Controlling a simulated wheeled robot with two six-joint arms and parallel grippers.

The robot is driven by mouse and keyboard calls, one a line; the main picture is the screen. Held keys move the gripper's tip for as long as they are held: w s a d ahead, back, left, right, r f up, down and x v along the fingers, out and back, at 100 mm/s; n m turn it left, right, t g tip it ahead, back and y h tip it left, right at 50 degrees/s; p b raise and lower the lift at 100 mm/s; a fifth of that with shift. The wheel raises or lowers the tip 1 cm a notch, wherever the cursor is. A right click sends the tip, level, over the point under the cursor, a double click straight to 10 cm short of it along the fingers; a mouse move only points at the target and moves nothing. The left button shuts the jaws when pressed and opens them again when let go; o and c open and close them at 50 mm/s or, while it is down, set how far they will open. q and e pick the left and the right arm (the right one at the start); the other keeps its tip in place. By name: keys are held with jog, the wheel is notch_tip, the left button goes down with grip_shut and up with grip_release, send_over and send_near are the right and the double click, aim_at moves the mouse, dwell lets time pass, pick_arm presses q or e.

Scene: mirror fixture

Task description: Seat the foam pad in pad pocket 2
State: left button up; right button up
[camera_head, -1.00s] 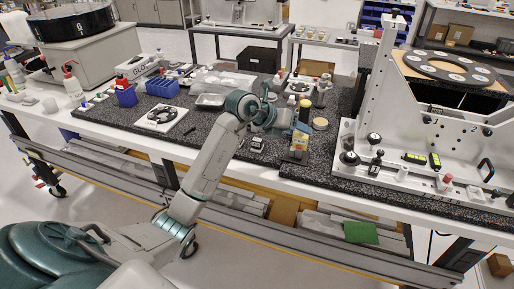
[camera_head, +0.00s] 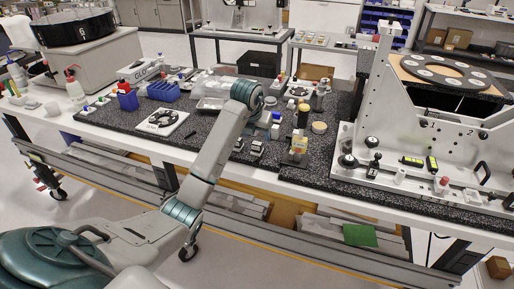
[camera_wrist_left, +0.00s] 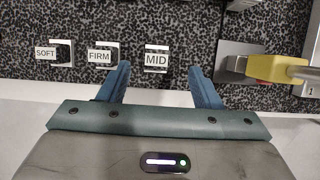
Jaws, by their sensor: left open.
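I cannot tell which is the foam pad. My left gripper (camera_wrist_left: 160,85) is open, its two blue fingers apart, with the MID block ahead between the fingertips and nothing held. In the head view this gripper (camera_head: 272,120) hangs over the mat, small and partly hidden by my wrist. The white fixture (camera_head: 397,125) on the right bears numbers 1 and 2 (camera_head: 483,134). My right gripper is not in view.
A yellow-topped item (camera_head: 299,145) stands right of the blocks and also shows in the left wrist view (camera_wrist_left: 275,68). The mat between card and blocks is mostly clear.

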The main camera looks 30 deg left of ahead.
aim_at(257, 142)
pick_arm(q)
jog(key=p+x, duration=0.2)
jog(key=x, duration=0.1)
jog(key=shift+s+a+f, duration=0.1)
jog(key=shift+a+f, duration=0.05)
jog(key=shift+f, duration=0.2)
jog(key=shift+w+a+f, duration=0.1)
jog(key=shift+w+f, duration=0.15)
jog(key=shift+f, duration=0.25)
jog(key=c, duration=1.1)
jog(key=shift+c, duration=0.2)
jog(key=shift+r+b, duration=0.55)
jog(key=shift+w+b+v, duration=0.2)
jog(key=shift+b+v, duration=0.55)
jog(key=shift+v, duration=0.35)
jog(key=s+d+p, duration=0.2)
jog(key=s+d, duration=0.6)
jog(key=s, duration=0.5)
jog(key=shift+d+r, duration=0.15)
jog(key=shift+d, duration=0.05)
